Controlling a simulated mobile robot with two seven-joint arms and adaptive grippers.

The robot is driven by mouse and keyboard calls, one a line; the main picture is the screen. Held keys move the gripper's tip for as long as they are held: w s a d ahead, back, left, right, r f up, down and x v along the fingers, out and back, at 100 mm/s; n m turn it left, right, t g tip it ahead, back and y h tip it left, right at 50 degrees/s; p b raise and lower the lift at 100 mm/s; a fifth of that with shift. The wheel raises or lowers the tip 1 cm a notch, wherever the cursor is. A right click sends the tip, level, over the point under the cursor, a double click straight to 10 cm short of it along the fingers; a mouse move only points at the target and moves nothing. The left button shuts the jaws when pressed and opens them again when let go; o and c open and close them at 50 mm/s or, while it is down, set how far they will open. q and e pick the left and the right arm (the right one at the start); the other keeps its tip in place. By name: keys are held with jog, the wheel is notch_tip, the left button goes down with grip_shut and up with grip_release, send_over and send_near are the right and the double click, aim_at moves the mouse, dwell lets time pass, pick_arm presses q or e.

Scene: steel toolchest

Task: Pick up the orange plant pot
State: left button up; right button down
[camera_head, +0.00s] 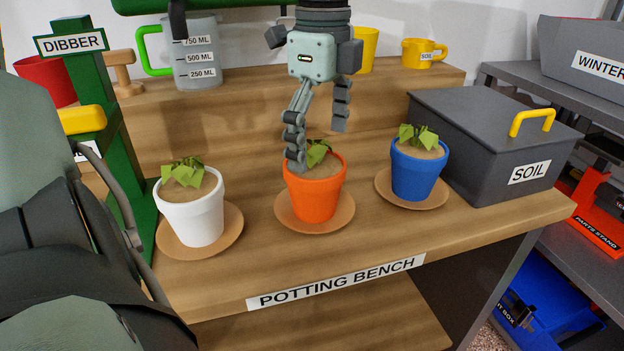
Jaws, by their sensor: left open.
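The orange plant pot (317,197) stands upright on a round terracotta saucer (345,219) in the middle of the potting bench. It holds soil and a small green plant. My left gripper (318,146) is open and points down from above. One finger overlaps the pot's left rim in the picture and covers part of the plant. The other finger is higher, above the back right of the pot. I cannot tell whether a finger touches the pot. The pot's front wall is unobstructed. My right gripper is not in view.
A white pot (192,216) stands left and a blue pot (414,175) right, each on a saucer. A dark SOIL box (465,145) with a yellow handle sits at the right. Behind, a raised shelf holds a measuring jug (197,60) and yellow cups. The bench's front strip is clear.

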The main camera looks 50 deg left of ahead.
aim_at(315, 166)
pick_arm(q)
jog(key=f, duration=0.6)
jog(key=shift+s+a+p, duration=0.2)
jog(key=shift+s+p, duration=0.15)
jog(key=c, duration=1.6)
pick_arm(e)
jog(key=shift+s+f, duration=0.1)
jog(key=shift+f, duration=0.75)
